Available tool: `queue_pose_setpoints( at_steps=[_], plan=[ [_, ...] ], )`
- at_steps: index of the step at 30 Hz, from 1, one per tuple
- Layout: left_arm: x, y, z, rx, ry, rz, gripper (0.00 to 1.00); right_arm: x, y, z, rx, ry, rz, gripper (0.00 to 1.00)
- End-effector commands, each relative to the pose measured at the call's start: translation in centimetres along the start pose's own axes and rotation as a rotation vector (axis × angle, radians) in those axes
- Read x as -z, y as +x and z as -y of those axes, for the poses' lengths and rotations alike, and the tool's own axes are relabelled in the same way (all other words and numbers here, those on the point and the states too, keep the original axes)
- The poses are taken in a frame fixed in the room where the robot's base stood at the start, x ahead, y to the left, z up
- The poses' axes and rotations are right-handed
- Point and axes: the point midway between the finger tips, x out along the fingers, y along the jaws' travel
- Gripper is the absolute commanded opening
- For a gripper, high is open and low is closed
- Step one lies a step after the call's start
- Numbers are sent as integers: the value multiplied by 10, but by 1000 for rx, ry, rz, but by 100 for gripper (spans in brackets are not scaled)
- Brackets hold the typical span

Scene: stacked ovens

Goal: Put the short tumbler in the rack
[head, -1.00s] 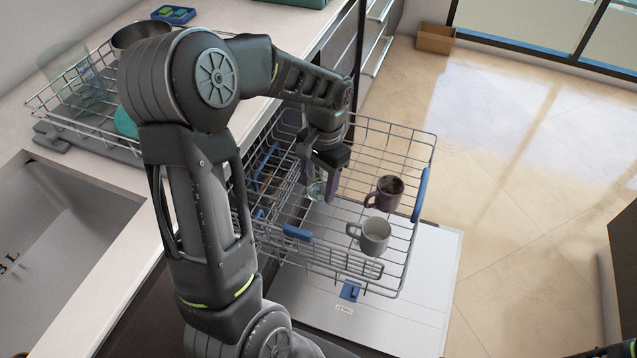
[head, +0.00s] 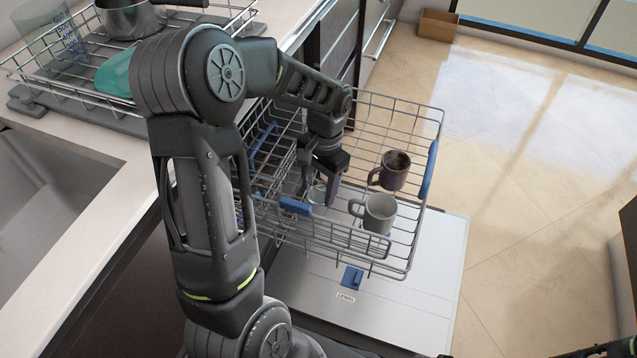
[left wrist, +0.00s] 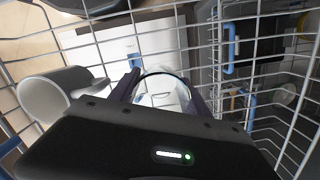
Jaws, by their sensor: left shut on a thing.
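The short tumbler is a small clear glass (head: 317,193), mostly hidden between the fingers in the head view. Its round rim (left wrist: 163,76) shows between the fingers in the left wrist view. My left gripper (head: 320,188) is shut on the tumbler, pointing down inside the wire rack (head: 408,250) of the open dishwasher. The tumbler is low in the rack, left of the mugs; I cannot tell whether it touches the wires.
A purple mug (head: 396,168) and a white mug (head: 379,213) stand in the rack, right of my left gripper. The white mug (left wrist: 45,98) is close beside the gripper in the left wrist view. A drying rack (head: 120,101) with a pot is on the counter.

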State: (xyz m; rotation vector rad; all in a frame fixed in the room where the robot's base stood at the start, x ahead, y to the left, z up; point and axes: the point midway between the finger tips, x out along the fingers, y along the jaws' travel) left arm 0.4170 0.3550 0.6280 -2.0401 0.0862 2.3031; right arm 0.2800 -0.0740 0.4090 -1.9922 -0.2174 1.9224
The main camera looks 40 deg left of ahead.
Motion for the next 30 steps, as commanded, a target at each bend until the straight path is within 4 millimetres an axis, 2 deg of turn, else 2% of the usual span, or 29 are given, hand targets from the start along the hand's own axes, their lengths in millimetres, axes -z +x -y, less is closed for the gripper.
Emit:
queue_pose_setpoints(
  at_steps=[1, 6, 17, 18, 27, 30],
  plan=[
    [1, 8, 0, 0, 0, 0, 0, 0, 6, -2, 0, 0, 0, 69],
    [2, 16, 0, 0, 0, -1, 0, 0, 10, -4, 0, 1, 0, 69],
    [2, 18, 0, 0, 0, -1, 0, 0, 11, -4, 0, 1, 0, 69],
    [2, 18, 0, 0, 0, -1, 56, 0, 11, -4, 0, 1, 0, 69],
    [2, 18, 0, 0, 0, -1, 80, 0, 11, -4, 0, 1, 0, 69],
    [2, 18, 0, 0, 0, -1, 80, 0, 11, -4, 0, 1, 0, 69]
  ],
)
